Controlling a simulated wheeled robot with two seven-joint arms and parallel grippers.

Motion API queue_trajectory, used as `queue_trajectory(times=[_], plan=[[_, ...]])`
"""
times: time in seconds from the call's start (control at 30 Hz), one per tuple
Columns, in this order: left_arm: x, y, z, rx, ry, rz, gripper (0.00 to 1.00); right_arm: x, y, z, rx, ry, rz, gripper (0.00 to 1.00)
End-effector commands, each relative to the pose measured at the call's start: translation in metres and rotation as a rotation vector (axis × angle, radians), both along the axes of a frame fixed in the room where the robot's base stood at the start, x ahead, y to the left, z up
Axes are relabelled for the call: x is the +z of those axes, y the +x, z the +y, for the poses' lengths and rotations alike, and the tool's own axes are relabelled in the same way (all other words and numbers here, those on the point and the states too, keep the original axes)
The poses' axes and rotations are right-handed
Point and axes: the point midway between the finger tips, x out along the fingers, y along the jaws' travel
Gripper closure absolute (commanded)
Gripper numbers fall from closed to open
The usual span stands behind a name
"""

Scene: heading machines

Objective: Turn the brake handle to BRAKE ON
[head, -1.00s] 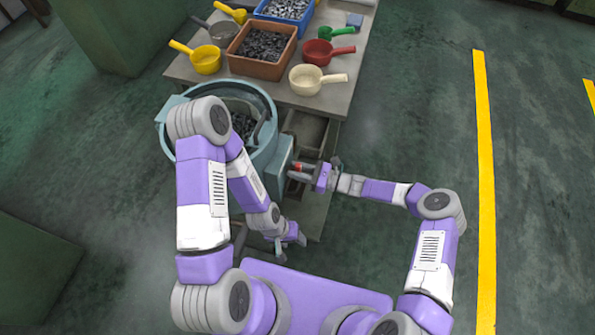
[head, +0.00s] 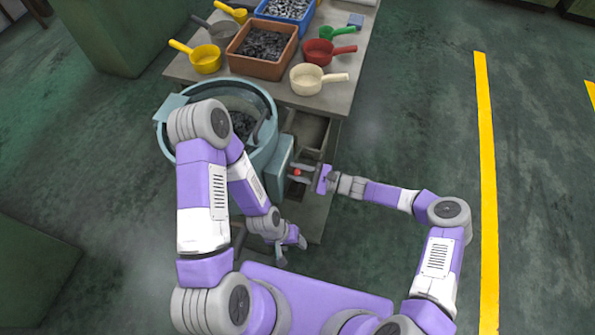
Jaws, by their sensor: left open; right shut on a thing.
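The brake handle (head: 297,172) shows as a small red spot beside the blue-grey box (head: 278,168) on the side of the round drum machine (head: 268,92). My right gripper (head: 301,172) comes in from the right and is shut on the handle. Its fingers lie on both sides of the red part and hide much of the handle. No brake marking can be read from here. My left gripper (head: 291,253) hangs open and empty below the machine, in front of my own body.
A bench (head: 338,98) behind the machine carries an orange bin (head: 262,68) and a blue bin (head: 290,8) of metal parts, with several coloured scoops, such as the red scoop (head: 320,52). Green floor lies clear to the right, up to a yellow line (head: 485,180).

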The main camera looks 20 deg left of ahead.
Motion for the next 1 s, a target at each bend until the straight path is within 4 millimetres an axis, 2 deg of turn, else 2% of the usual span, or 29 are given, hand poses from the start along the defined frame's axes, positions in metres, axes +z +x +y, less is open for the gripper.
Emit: queue_trajectory(times=[0.37,0.4,0.53,0.83,1.0], plan=[[0.0,0.0,0.0,0.0,0.0,0.0,0.43,0.0,0.0,0.0,0.0,0.0,-0.011,1.0],[0.0,0.0,0.0,0.0,0.0,0.0,0.43,0.0,0.0,0.0,0.0,0.0,-0.011,0.7],[0.0,0.0,0.0,0.0,0.0,0.0,0.43,0.0,0.0,0.0,0.0,0.0,-0.01,0.51],[0.0,0.0,0.0,0.0,0.0,0.0,0.43,0.0,0.0,-0.002,-0.001,-0.001,-0.008,0.51],[0.005,0.0,0.0,0.0,0.0,0.0,0.43,0.0,0.0,-0.023,-0.003,-0.003,-0.007,0.51]])
